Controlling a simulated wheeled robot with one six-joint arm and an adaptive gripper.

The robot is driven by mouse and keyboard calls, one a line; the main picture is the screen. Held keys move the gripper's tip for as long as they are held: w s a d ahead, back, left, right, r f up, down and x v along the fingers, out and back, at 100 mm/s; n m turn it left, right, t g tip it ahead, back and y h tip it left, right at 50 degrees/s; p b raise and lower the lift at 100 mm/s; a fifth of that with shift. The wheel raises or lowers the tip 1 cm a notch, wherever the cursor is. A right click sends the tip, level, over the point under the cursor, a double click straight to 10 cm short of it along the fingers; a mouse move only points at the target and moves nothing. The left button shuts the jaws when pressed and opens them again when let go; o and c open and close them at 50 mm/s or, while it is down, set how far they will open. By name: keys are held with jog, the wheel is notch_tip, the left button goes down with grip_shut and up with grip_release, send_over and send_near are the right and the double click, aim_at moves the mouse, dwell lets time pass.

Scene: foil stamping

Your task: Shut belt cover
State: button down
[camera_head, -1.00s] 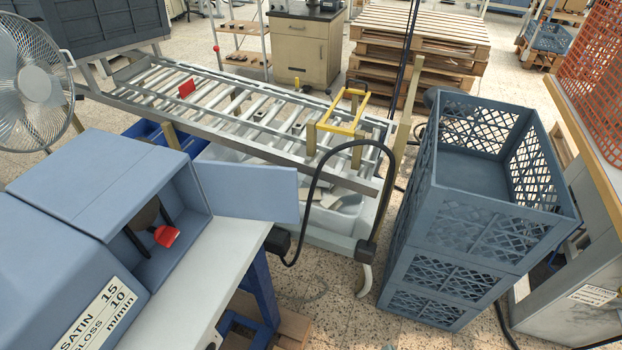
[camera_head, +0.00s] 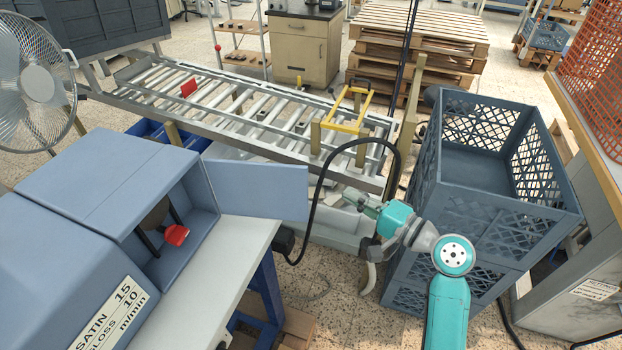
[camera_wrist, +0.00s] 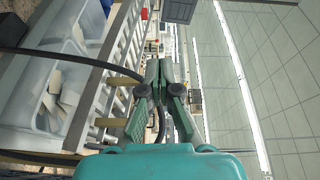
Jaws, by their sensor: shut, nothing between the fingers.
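The belt cover (camera_head: 258,188) is a flat blue-grey panel. It stands open, swung out to the right from the opening of the blue machine housing (camera_head: 100,175). Inside the opening are a dark part and a red knob (camera_head: 177,235). My gripper (camera_head: 362,202) is to the right of the cover, apart from it, in front of the roller conveyor's right end. In the wrist view my gripper's fingers (camera_wrist: 161,66) are shut and empty. The cover does not show in the wrist view.
A black cable (camera_head: 340,150) arches between the cover and my gripper. The roller conveyor (camera_head: 225,100) with a yellow frame (camera_head: 343,125) lies behind. Stacked blue-grey crates (camera_head: 500,210) stand close on the right. A pale worktop (camera_head: 215,270) lies below the cover.

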jog(key=w+a+r+y, duration=0.1)
jog(key=w+a+r, duration=0.1)
jog(key=a, duration=0.7)
jog(key=shift+w+r+n+g, duration=0.3)
jog(key=shift+w+g, duration=0.1)
jog(key=shift+w, duration=0.25)
jog(key=shift+a, duration=0.1)
